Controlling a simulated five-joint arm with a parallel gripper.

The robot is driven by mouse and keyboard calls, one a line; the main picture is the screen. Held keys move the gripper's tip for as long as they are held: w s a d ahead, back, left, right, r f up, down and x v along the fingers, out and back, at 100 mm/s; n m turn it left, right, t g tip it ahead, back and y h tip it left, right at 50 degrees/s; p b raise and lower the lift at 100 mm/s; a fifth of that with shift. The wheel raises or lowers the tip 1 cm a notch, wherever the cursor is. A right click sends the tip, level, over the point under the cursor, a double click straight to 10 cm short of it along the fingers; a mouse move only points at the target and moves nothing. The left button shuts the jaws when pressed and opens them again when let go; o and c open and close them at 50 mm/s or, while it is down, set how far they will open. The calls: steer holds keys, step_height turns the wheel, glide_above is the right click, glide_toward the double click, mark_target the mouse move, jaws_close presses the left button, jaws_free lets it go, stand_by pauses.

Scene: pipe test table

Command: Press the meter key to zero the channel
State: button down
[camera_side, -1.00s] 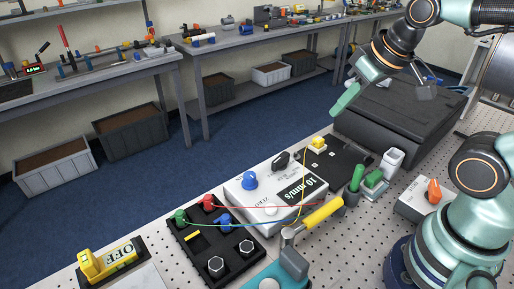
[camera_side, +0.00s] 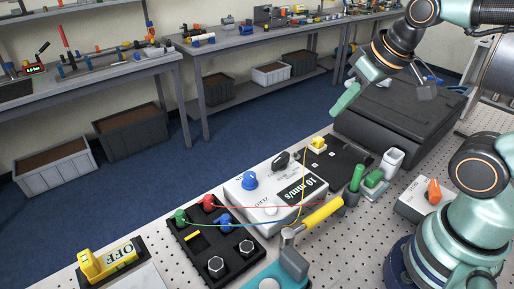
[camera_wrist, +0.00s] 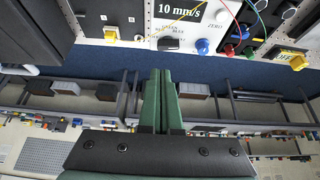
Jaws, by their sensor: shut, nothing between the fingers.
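The meter (camera_side: 236,197) is a white box with a black "10 mm/s" display (camera_side: 303,191), a blue knob (camera_side: 250,180) and a dark knob. A round white key (camera_side: 270,210) sits on its top face beside the word ZERO.
A black tray (camera_side: 239,262) with coloured plugs and bolts stands left of the meter. A large black case (camera_side: 400,115) lies below my arm. A yellow OFF switch (camera_side: 103,262) is far left.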

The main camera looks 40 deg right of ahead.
stand_by(0.5)
steer(key=g, duration=0.6)
glide_above(271, 207)
steer(key=shift+w+f, duration=0.15)
steer(key=shift+f, duration=1.2)
steer(key=shift+w+f, duration=0.15)
steer(key=shift+f, duration=1.15)
steer(key=f, duration=1.4)
steer(key=shift+s, duration=0.25)
